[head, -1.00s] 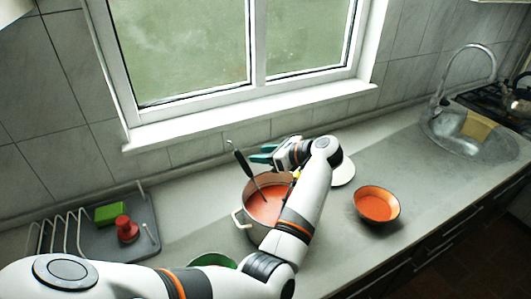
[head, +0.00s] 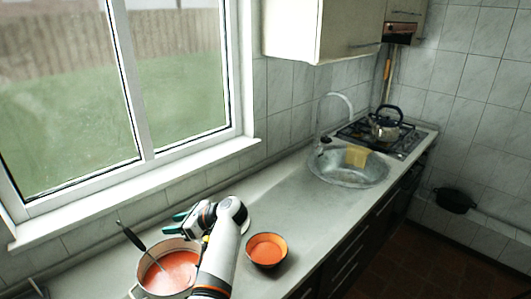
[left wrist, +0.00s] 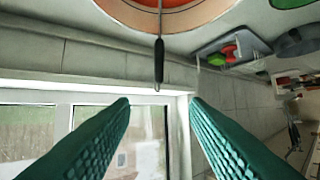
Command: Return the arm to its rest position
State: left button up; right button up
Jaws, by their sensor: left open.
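My left gripper (head: 180,221) is above the counter behind the pot, at the window side. In the left wrist view its two green fingers (left wrist: 160,110) are wide apart with nothing between them. The pot (head: 168,270) holds red soup, and a ladle (head: 132,237) with a dark handle leans in it. The ladle handle also shows in the left wrist view (left wrist: 159,62), beyond the fingers and apart from them. My left forearm passes over the counter just right of the pot. My right gripper is in neither view.
An orange bowl (head: 267,250) of red soup stands right of my arm. The sink (head: 347,172) with a yellow cloth (head: 357,156) and a kettle (head: 385,127) on the stove are farther right. Counter between bowl and sink is clear.

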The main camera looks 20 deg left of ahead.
pick_arm(q)
jog(key=s+d+f+n+h, duration=0.1)
jog(key=s+f+n, duration=0.1)
jog(key=s+f, duration=0.2)
jog(key=s+d+f+n+t+h, duration=0.1)
jog(key=s+f+n+h, duration=0.1)
jog(key=s+f+n, duration=0.1)
jog(key=s+d+f+n+t+h, duration=0.1)
jog(key=s+f+n, duration=0.2)
jog(key=s+f, duration=0.2)
jog(key=shift+s+f+h, duration=0.2)
jog(key=shift+s+h, duration=0.1)
jog(key=shift+s, duration=0.6)
jog(key=s+d+n+t+h, duration=0.2)
jog(key=s+d+n+h, duration=0.65)
jog(key=s+d, duration=0.9)
jog(key=s+a+f+g+b, duration=0.2)
jog(key=f+b, duration=0.5)
jog(key=f, duration=2.6)
jog(key=s+a+f+b, duration=0.2)
jog(key=s+f+b, duration=0.4)
jog(key=s+f, duration=1.1)
notch_tip(320, 180, down, 4)
jog(key=shift+s+a+r+m+g, duration=0.1)
jog(key=shift+s+a+m+g, duration=0.15)
jog(key=shift+m+g, duration=0.15)
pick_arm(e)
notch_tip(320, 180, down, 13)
